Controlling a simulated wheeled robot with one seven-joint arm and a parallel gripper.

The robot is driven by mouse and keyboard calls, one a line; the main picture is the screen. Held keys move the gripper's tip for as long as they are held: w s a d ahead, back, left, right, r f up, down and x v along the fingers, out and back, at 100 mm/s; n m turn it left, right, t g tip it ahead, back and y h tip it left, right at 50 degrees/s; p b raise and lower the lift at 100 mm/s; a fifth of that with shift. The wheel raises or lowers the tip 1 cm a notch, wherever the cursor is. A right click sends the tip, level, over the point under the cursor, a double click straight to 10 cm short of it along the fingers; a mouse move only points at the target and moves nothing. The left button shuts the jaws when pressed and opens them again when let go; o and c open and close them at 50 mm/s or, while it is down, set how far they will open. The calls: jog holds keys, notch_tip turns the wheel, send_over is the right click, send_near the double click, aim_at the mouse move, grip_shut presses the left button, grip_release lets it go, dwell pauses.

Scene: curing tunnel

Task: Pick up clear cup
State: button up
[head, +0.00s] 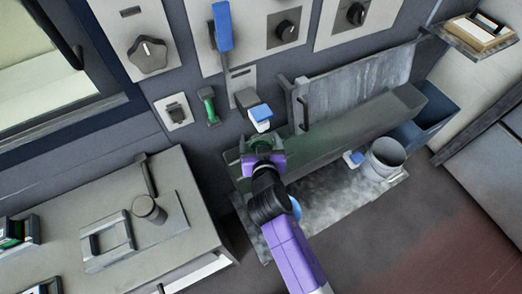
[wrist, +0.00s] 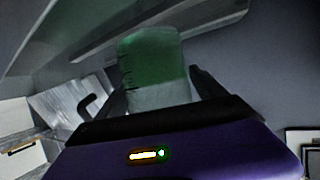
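A see-through cup (wrist: 155,68), tinted green in its upper part and paler below, with small dark marks along its left edge, stands between the two fingers of my gripper (wrist: 158,82) in the wrist view. The fingertips lie close to both its sides; whether they press on it I cannot tell. In the head view my gripper (head: 263,152) is at the left end of a long grey-green trough. Something green and see-through (head: 262,142) shows at the fingers there, and the purple hand hides part of it.
The trough (head: 355,122) runs to the right beside my gripper. A grey bucket (head: 384,158) stands below it, with a blue bin (head: 432,112) beyond. A workbench (head: 185,180) is at left. Wall switches and a green handle (head: 208,105) are behind my gripper.

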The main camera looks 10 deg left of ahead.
jog(key=c, duration=1.4)
jog(key=shift+c, duration=0.9)
jog(key=shift+r, duration=0.2)
